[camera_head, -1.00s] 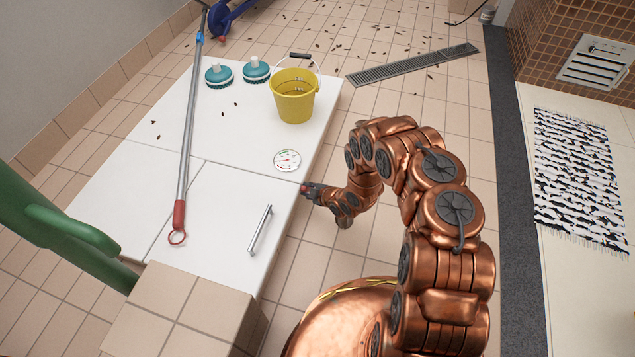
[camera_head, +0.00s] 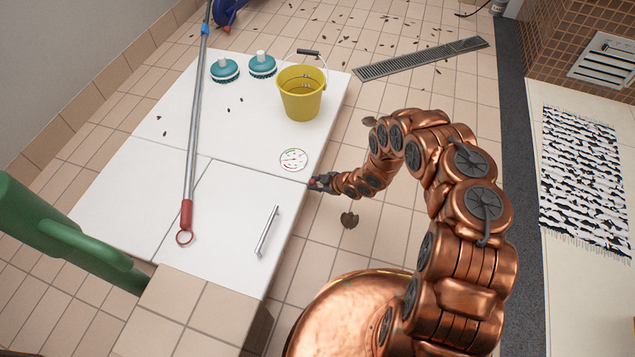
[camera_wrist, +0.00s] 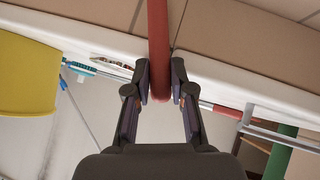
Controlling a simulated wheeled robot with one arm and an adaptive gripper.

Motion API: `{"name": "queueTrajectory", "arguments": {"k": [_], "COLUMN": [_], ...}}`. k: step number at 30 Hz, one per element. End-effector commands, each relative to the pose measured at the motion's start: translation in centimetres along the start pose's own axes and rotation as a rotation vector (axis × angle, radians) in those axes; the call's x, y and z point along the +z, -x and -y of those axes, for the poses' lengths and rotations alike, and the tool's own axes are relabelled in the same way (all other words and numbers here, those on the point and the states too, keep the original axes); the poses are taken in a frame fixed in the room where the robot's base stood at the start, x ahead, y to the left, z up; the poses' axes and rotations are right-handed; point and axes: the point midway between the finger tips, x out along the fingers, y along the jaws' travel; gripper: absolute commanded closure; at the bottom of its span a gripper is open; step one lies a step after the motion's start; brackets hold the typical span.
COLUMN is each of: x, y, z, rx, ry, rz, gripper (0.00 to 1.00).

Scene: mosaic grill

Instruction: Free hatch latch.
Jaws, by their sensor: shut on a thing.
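The hatch is a white panel (camera_head: 225,215) with a silver bar handle (camera_head: 267,232), lying flat in the top of a low white unit. A red rod (camera_wrist: 158,35), which looks like the latch, runs down between my fingers in the wrist view. My gripper (camera_head: 314,182) is at the unit's right edge, near the panel's far right corner. It also shows in the wrist view (camera_wrist: 159,88), shut on the red rod's end. In the head view the rod is mostly hidden by my gripper and the edge.
A long pole with a red end (camera_head: 186,215) lies across the hatch's left side. A yellow bucket (camera_head: 301,98), two teal brushes (camera_head: 224,71) and a round dial (camera_head: 293,160) are on the white top. A green tube (camera_head: 60,240) is at left.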

Motion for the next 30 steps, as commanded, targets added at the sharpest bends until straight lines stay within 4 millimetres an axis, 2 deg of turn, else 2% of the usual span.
{"name": "queueTrajectory", "arguments": {"k": [4,5,12,23,30], "x": [0.2,0.2,0.1,0.1,0.2], "y": [-0.1,-0.1,0.0,0.2,2.2], "z": [-0.2,-0.2,-0.2,-0.2,-0.3], "rx": [0.005,0.005,0.005,0.005,0.004], "ry": [-0.006,-0.005,-0.003,-0.002,-0.001], "rz": [0.004,0.003,0.002,0.002,0.004], "gripper": [1.00,0.76,0.52,0.52,0.52]}}
